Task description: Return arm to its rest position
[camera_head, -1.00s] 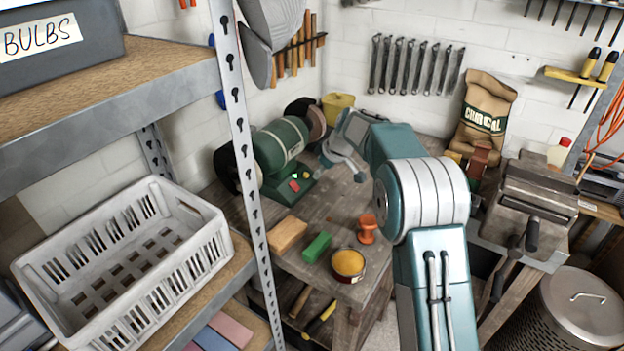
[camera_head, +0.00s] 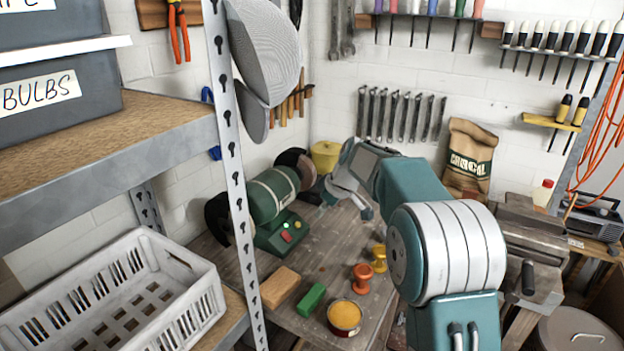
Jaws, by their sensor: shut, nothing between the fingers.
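My arm is teal with white bands and rises at the right of centre. Its far end reaches over the wooden workbench (camera_head: 228,258). My gripper (camera_head: 346,202) is grey, shut and empty, and points down to the right of the bench grinder (camera_head: 268,205). The arm's wrist partly hides the wall behind. Whether the fingertips touch the bench is hard to tell. A small yellow-orange knob-shaped piece (camera_head: 379,260) and an orange one (camera_head: 361,279) stand on the bench nearer than the gripper.
A wood block (camera_head: 280,287), a green block (camera_head: 311,299) and a round orange-filled tin (camera_head: 345,318) sit at the bench front. A shelf post (camera_head: 240,190) and a white basket (camera_head: 110,300) are at left. A vise (camera_head: 528,245) and sack (camera_head: 468,160) are at right.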

